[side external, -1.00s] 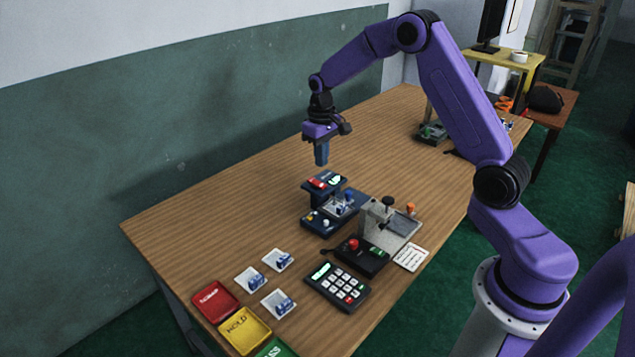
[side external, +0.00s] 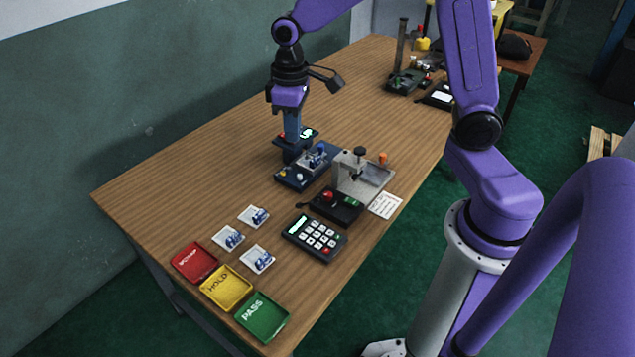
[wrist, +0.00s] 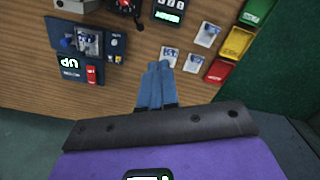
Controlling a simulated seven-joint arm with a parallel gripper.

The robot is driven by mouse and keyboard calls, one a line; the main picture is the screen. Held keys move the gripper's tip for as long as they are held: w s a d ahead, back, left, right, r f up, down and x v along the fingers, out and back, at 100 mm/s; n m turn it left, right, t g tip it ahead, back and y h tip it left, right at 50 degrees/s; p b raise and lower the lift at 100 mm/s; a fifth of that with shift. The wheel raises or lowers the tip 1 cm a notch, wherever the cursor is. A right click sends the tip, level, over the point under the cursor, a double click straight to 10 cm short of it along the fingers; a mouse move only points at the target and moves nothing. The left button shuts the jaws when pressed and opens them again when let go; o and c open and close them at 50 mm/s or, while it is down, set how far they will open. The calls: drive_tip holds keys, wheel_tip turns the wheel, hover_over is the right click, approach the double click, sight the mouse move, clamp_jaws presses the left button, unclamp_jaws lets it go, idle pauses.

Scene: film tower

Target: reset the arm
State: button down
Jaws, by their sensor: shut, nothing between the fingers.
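My gripper (side external: 291,152) hangs from my purple arm above the wooden table, its blue fingers pointing down. In the side view it overlaps a navy device (side external: 290,180) that has an upright block with a lit display reading "UP" (side external: 308,134) and a red key. In the wrist view my fingers (wrist: 157,68) are together with nothing between them. There the navy device (wrist: 113,45) lies to the left of the fingertips, apart from them in the picture. The height of the fingertips above the table is hard to tell.
A grey fixture (side external: 350,176), a black box with a red button (side external: 328,196) and a keypad (side external: 315,238) stand near the device. Several small white cards (side external: 228,238) lie by the red (side external: 194,262), yellow (side external: 226,288) and green (side external: 262,317) trays. The table's left part is bare.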

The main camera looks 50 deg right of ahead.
drive_tip(key=s+r+n, duration=0.2)
drive_tip(key=s+n, duration=0.5)
drive_tip(key=s, duration=1.7)
drive_tip(key=shift+s+a+n, duration=0.2)
drive_tip(key=shift+s+n, duration=0.1)
drive_tip(key=shift+s, duration=0.05)
drive_tip(key=shift+w, duration=0.1)
